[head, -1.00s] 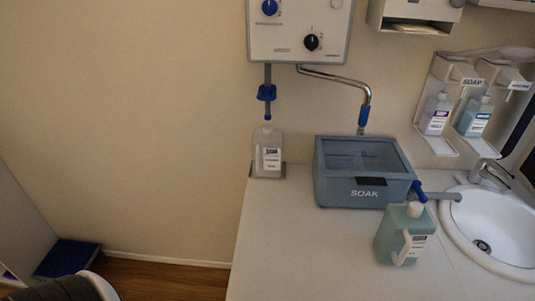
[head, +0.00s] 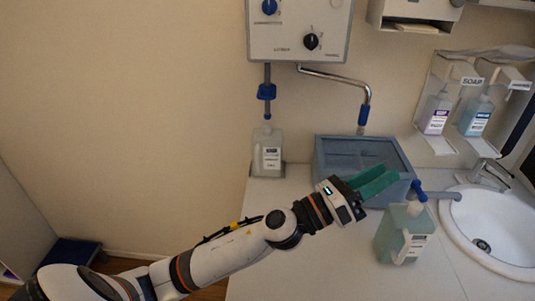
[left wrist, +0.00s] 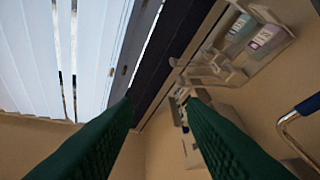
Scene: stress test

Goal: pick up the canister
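A pale teal canister (head: 404,234) with a white cap, a handle and a label stands upright on the counter, in front of the soak box and left of the sink. A second, clear-whitish canister (head: 267,152) with a label stands at the counter's back left, below the wall unit's spout. My left gripper (head: 386,180) is in front of the soak box, above and left of the teal canister and apart from it. Its green fingers are spread with nothing between them in the left wrist view (left wrist: 160,105). That view shows neither canister clearly. My right gripper is not in view.
The blue-grey soak box (head: 335,163) stands behind my left gripper, with a blue-handled tap (head: 419,191) at its right. The white sink (head: 490,222) is at the right. Soap bottles (head: 436,112) hang on the wall. The counter's front left (head: 315,265) is clear.

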